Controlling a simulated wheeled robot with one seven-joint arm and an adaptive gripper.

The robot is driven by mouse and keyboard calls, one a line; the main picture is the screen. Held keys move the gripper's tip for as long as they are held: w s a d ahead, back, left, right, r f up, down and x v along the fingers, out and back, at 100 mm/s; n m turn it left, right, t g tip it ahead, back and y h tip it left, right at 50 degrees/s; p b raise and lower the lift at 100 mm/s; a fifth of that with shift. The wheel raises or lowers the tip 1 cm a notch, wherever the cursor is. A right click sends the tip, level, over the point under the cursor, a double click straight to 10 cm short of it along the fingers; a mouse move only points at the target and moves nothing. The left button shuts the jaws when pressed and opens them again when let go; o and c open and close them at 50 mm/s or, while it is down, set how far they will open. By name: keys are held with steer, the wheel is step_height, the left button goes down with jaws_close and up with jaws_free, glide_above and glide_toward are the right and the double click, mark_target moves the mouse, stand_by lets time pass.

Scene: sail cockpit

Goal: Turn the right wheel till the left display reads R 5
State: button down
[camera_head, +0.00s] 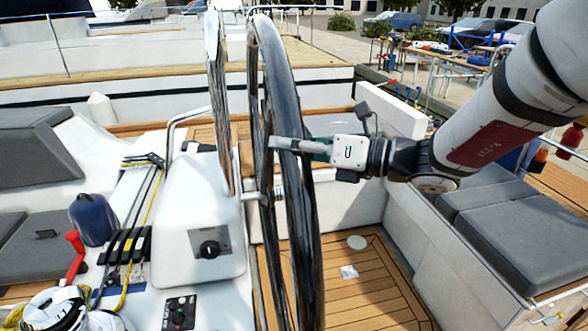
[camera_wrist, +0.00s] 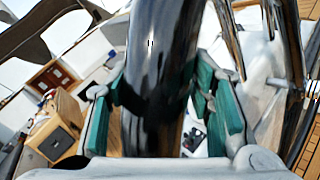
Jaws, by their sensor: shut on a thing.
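The wheel (camera_head: 284,85) is a large, dark, glossy ring seen nearly edge-on in the middle of the head view. My gripper (camera_head: 291,146) reaches in from the right and is shut on its rim. In the wrist view the dark rim (camera_wrist: 160,60) runs between the green finger pads of my gripper (camera_wrist: 160,98), one pad on each side. A shiny upright rim section (camera_head: 217,100) stands just to the left; I cannot tell whether it belongs to the same wheel. No display with a readable figure shows in either view, so the left display's reading cannot be told.
A white pedestal (camera_head: 198,215) with a black knob (camera_head: 209,249) stands left of the wheel. A dark blue winch (camera_head: 92,219), a red handle (camera_head: 74,257) and ropes lie further left. Grey cushions (camera_head: 530,225) cover the right bench. The teak floor (camera_head: 365,290) is mostly clear.

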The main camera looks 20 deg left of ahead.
mark_target(279, 68)
steer(key=w+a+r, duration=0.2)
steer(key=w+r, duration=0.1)
steer(key=w+a+r+m+h+b, duration=0.1)
steer(key=w+a+r, duration=0.2)
steer(key=w+r, duration=0.1)
steer(key=w+a+r+m+g+h, duration=0.1)
steer(key=w+a+r, duration=0.1)
steer(key=w+r, duration=0.1)
steer(key=shift+w+a+r+b, duration=0.3)
steer(key=shift+w+a+r, duration=0.05)
steer(key=shift+w, duration=0.25)
steer(key=c, duration=0.9)
jaws_free()
steer(key=shift+w+d, duration=0.1)
steer(key=shift+d, duration=0.1)
steer(key=shift+d, duration=0.25)
steer(key=v, duration=1.1)
steer(key=shift+d, duration=0.1)
